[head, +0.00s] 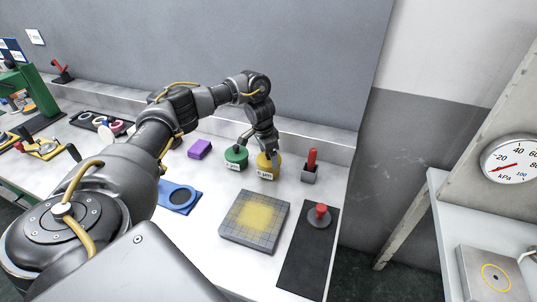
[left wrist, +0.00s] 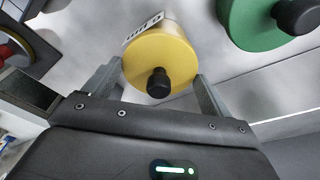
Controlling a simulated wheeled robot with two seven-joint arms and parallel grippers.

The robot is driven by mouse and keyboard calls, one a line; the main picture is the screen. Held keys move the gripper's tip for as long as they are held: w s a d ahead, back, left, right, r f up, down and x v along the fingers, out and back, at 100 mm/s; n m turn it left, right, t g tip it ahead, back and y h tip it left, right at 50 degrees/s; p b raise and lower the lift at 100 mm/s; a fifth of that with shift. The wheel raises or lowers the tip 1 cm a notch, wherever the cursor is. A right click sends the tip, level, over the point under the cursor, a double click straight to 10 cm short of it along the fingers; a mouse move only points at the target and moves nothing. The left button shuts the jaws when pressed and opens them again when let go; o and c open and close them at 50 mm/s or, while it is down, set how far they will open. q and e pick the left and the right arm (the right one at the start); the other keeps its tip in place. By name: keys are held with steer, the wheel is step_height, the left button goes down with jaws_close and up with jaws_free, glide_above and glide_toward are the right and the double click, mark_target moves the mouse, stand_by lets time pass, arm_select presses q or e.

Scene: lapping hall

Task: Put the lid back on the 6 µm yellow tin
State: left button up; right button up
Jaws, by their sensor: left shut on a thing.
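The yellow tin (head: 268,171) stands on the white bench top at its back part, with a pale label on its front. My left gripper (head: 262,146) comes down on it from above. In the left wrist view the round yellow lid (left wrist: 172,50) with a black knob (left wrist: 158,84) sits between the two fingers of my left gripper (left wrist: 158,72), which is shut on the lid's rim. The lid lies over the tin, whose labelled side shows beyond it. I cannot tell whether the lid is fully seated. My right gripper is not in view.
A green tin (head: 236,158) with its black-knobbed lid on stands close to the left. A red-handled tool (head: 311,163) stands to the right. A gridded plate (head: 255,218) and a dark mat (head: 303,262) lie in front. A purple block (head: 200,149) lies farther left.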

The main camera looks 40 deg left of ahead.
arm_select(q)
steer(key=shift+f+p, duration=0.15)
steer(key=shift+p, duration=0.2)
steer(key=shift+p, duration=0.5)
stand_by(0.7)
stand_by(0.4)
steer(key=o, duration=0.8)
steer(key=shift+o, duration=0.2)
step_height(320, 180, up, 7)
steer(key=p, duration=0.8)
